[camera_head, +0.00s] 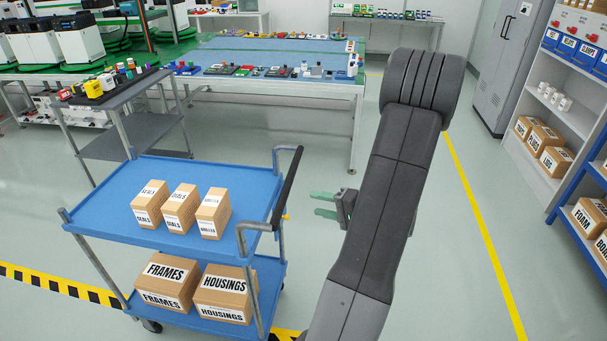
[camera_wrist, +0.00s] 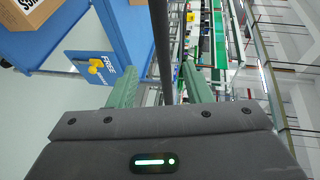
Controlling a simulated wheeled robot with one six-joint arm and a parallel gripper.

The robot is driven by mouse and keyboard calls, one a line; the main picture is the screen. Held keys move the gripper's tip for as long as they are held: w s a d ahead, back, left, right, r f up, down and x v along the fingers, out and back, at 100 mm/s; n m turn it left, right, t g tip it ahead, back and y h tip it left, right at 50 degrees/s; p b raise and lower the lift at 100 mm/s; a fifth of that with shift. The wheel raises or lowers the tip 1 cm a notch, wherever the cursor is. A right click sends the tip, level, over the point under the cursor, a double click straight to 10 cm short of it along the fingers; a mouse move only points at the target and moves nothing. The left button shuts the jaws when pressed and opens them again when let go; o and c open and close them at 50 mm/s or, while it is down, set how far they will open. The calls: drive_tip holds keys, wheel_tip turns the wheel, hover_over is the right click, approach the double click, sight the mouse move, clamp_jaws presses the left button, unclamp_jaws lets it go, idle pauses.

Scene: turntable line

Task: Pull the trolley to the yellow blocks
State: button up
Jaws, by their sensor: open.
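The blue two-shelf trolley (camera_head: 120,225) stands left of my arm, its dark handle bar (camera_head: 287,187) on its right side. My gripper (camera_head: 314,203) is open, with green fingers pointing left toward the handle, a little right of it. In the wrist view the dark handle bar (camera_wrist: 160,45) runs upright in line with the gap between the open fingers (camera_wrist: 160,82); it seems to lie beyond the tips, not gripped. A blue plate reading "FREE" with a yellow knob (camera_wrist: 95,66) is on the trolley. I cannot make out any yellow blocks on the floor.
Cartons stand on the trolley's upper (camera_head: 181,207) and lower shelves (camera_head: 168,280). A grey cart (camera_head: 140,137) stands close behind it, a long workbench (camera_head: 270,83) farther back. Yellow-black floor tape (camera_head: 60,285) runs at left; a yellow line (camera_head: 480,220) and shelving lie right.

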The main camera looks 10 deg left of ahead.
sight(286, 190)
drive_tip(key=shift+t, duration=0.4)
drive_tip(key=p+x, duration=0.1)
drive_tip(key=x, duration=0.3)
drive_tip(key=w+p+x, duration=0.1)
drive_tip(key=x, duration=0.4)
drive_tip(key=p+x, duration=0.2)
drive_tip(key=x, duration=0.2)
drive_tip(key=shift+w, duration=0.45)
drive_tip(key=shift+d, duration=0.1)
clamp_jaws()
